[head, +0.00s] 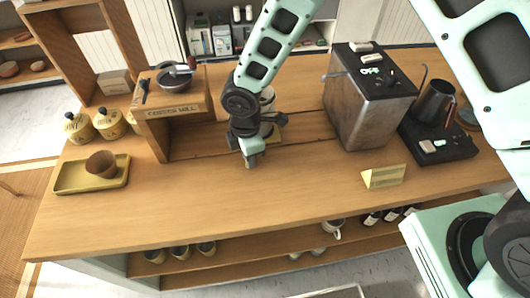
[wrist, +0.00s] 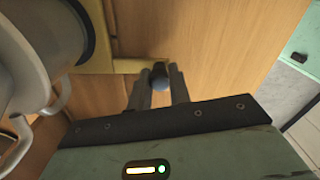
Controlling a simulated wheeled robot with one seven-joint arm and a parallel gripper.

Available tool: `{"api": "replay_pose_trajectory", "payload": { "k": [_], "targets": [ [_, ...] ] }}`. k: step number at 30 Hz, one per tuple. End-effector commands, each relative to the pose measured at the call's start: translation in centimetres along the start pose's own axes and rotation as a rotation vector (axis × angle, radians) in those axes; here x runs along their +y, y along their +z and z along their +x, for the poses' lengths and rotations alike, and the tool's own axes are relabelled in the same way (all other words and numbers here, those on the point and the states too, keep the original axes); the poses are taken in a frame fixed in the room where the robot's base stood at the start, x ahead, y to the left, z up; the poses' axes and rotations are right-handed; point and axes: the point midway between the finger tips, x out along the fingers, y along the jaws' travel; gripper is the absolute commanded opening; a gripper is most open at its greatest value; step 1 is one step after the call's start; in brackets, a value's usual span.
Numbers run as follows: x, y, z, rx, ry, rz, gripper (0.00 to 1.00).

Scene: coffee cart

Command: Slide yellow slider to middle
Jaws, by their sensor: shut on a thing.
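The yellow slider (head: 278,133) shows only in part in the head view, behind my arm, on a long wooden track on the counter. In the wrist view its yellow plate and bar (wrist: 122,66) reach across to my fingers. My gripper (head: 252,162) points down at the front edge of the track. In the wrist view my gripper (wrist: 160,88) is shut on the slider's small dark, round-ended knob (wrist: 159,76).
The wooden coffee mill (head: 178,105) stands at the track's left end, the metal coffee machine (head: 368,100) at its right. A yellow card (head: 384,177) stands front right. The front middle counter is clear.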

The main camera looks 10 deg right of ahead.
Motion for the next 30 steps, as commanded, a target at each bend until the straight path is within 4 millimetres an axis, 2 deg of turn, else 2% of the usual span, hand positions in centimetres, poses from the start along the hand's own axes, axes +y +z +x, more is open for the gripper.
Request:
{"api": "replay_pose_trajectory", "payload": {
  "k": [5, 16, 17, 18, 19, 30],
  "targets": [
    [0.29, -0.99, -0.06, 0.002, 0.002, -0.001, 0.00],
    [0.34, -1.06, -0.09, 0.002, 0.002, -0.001, 0.00],
    [0.34, -1.06, -0.09, 0.002, 0.002, -0.001, 0.28],
    [0.34, -1.05, -0.09, 0.002, 0.002, -0.001, 0.39],
    [0.33, -1.04, -0.08, 0.001, 0.002, -0.001, 0.41],
    [0.36, -0.97, -0.61, 0.000, 0.002, 0.000, 0.41]
  ]
}}
